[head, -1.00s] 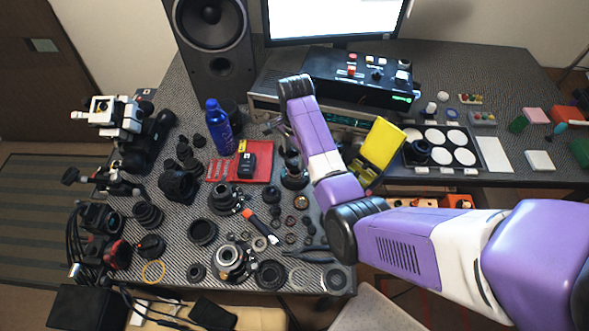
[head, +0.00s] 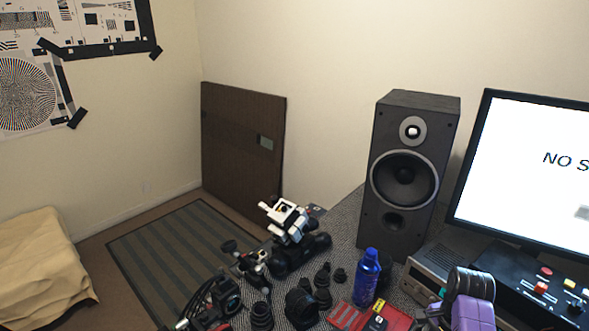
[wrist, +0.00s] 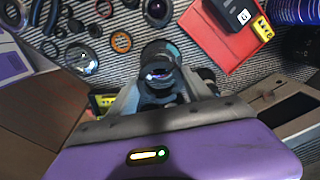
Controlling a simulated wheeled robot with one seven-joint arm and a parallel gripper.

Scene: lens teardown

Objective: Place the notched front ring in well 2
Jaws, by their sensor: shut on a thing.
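In the wrist view my gripper (wrist: 158,92) is shut on a dark round lens part (wrist: 157,72), over the striped mat. I cannot tell from its look whether this is the notched front ring, since the jaws and shadow cover much of it. Loose rings lie beyond the jaws: an orange-brown ring (wrist: 121,41) and a dark ring (wrist: 157,9). A glass-faced round part (wrist: 82,57) lies to their left. The wells are in neither view now. In the head view only a purple and black part of my arm shows at the bottom right; my gripper is out of that frame.
In the wrist view a red mat (wrist: 205,45) holds a black device (wrist: 236,14); brown surfaces flank my gripper. In the head view a blue bottle (head: 366,279), a speaker (head: 399,215), a monitor (head: 520,180) and several black lens parts crowd the bench.

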